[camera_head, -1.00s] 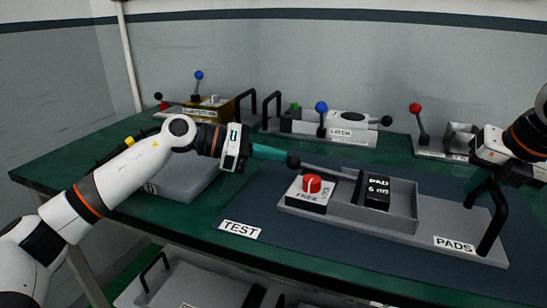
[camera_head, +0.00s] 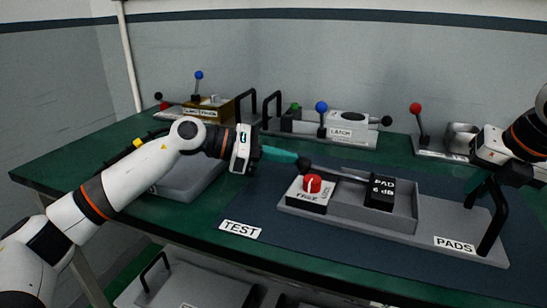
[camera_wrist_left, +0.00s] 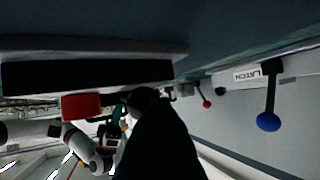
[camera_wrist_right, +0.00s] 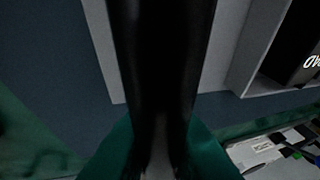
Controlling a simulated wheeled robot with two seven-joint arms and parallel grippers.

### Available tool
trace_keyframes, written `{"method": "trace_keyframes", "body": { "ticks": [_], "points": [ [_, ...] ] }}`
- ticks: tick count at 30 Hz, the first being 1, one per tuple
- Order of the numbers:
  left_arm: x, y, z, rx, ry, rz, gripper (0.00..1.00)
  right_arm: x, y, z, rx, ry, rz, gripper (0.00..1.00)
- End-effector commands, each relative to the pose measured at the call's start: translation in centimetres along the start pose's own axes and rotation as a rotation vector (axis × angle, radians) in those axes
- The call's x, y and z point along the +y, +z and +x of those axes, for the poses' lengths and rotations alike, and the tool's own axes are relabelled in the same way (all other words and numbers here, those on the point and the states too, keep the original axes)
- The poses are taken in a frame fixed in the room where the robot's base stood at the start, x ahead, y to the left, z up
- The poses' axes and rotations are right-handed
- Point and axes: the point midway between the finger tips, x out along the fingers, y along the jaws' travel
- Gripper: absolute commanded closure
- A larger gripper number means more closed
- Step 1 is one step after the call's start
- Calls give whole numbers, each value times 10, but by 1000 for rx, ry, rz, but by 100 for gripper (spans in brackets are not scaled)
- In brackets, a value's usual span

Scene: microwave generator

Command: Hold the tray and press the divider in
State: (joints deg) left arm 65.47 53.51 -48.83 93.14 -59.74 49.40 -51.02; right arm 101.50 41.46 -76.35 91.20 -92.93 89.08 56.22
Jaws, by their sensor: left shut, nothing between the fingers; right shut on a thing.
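The grey tray labelled PADS (camera_head: 455,215) sits on the blue mat. My right gripper (camera_head: 485,183) is shut on its black handle (camera_head: 492,222), which also fills the middle of the right wrist view (camera_wrist_right: 160,60). A black block marked PAD (camera_head: 381,194) is in the tray's walled compartment, near its right end. A grey rod with a black knob (camera_head: 304,163) slopes from the left to this block; the divider cannot be clearly told apart from the block. My left gripper (camera_head: 290,157) is shut and empty, its teal fingertips at the knob, apparently touching it.
A red knob (camera_head: 312,183) stands on a block at the tray's left end. A TEST label (camera_head: 240,230) lies in front. Behind stand the LATCH fixture (camera_head: 350,125), blue-topped levers (camera_head: 321,107) and a red-topped lever (camera_head: 415,109).

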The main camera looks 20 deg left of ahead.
Motion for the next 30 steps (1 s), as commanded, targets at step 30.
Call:
{"method": "trace_keyframes", "body": {
  "ticks": [30],
  "points": [
    [11, -6, 20, -1, 6, 0, 100, -1, 2, 3, -7, 0, -4, 100]
  ]
}}
